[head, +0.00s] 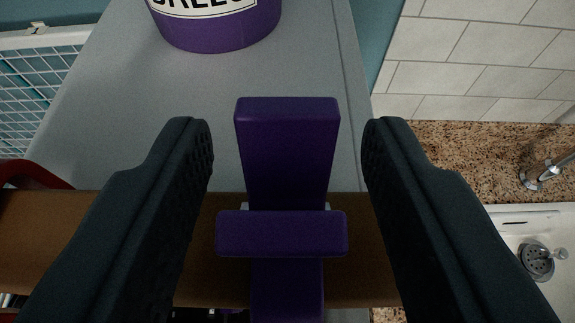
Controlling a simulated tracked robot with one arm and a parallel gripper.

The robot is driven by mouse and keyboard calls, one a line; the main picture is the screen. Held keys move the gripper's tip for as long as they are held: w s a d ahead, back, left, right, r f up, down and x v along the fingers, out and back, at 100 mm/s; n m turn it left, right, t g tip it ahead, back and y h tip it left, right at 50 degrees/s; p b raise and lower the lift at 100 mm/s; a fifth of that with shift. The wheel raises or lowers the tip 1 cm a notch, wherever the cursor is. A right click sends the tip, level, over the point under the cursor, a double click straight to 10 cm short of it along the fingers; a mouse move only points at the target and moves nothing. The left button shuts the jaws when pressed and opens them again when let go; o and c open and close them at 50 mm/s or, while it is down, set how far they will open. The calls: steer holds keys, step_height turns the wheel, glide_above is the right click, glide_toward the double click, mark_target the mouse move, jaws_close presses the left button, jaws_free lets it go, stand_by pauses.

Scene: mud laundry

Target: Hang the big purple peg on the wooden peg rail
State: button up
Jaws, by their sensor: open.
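The big purple peg (288,150) stands upright in the middle of the view, with a crosspiece low on its front. The wooden peg rail (90,235) runs across behind it as a brown bar, and the peg's lower part overlaps the rail in the picture. I cannot tell how the peg is seated on it. My gripper (288,135) is open, with one dark finger on each side of the peg and a visible gap on both sides. The peg's lower end is cut off by the frame.
A purple tub (218,30) with a white label stands on a grey surface (130,110) beyond. A white wire rack (35,75) and a red curved object (30,172) are at left. A granite counter (440,150), sink (510,230) and tiled wall are at right.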

steer(key=a+b+v, duration=0.1)
steer(key=b+v, duration=0.1)
steer(key=v, duration=1.1)
steer(key=w+a+r+b, duration=0.15)
steer(key=a+r, duration=0.25)
steer(key=a, duration=0.4)
steer(key=w+a+r+b, duration=0.15)
steer(key=a+r, duration=0.25)
steer(key=a, duration=0.5)
steer(key=s+a+r+t+b, duration=0.1)
steer(key=s+a, duration=0.1)
steer(key=a, duration=0.8)
steer(key=s+a+r+m+t+h+b, duration=0.1)
steer(key=s+a+b, duration=0.1)
steer(key=a, duration=0.7)
steer(key=shift+s+a, duration=0.4)
steer(key=shift+s, duration=0.4)
steer(key=shift+r, duration=0.15)
